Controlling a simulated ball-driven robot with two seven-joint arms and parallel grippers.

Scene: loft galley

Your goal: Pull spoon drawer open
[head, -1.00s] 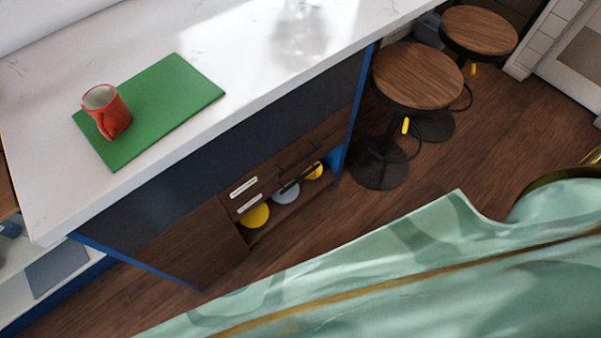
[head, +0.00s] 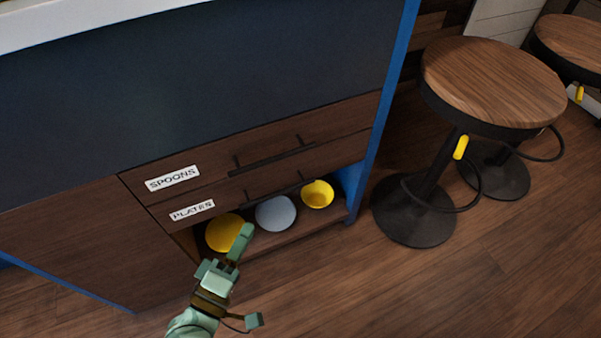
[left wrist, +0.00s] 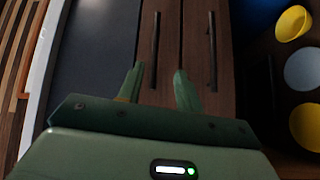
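The spoon drawer (head: 213,171) is shut in the dark wood cabinet front, with a white SPOONS label (head: 172,178) at its left and a black bar handle (head: 271,159). My left gripper (head: 241,242) is in front of the cabinet, low in the head view, over the yellow bowl's edge in the picture. In the left wrist view my left gripper (left wrist: 158,82) is open and empty. Its fingers appear on either side of the spoon drawer's handle (left wrist: 155,50), which looks farther ahead and untouched. My right gripper is not in view.
The shut plate drawer (head: 228,201), with its own bar handle (head: 280,189), sits just below. An open shelf under it holds a yellow bowl (head: 223,232), a grey-blue one (head: 276,213) and another yellow one (head: 318,194). A stool (head: 490,82) stands right; floor is clear in front.

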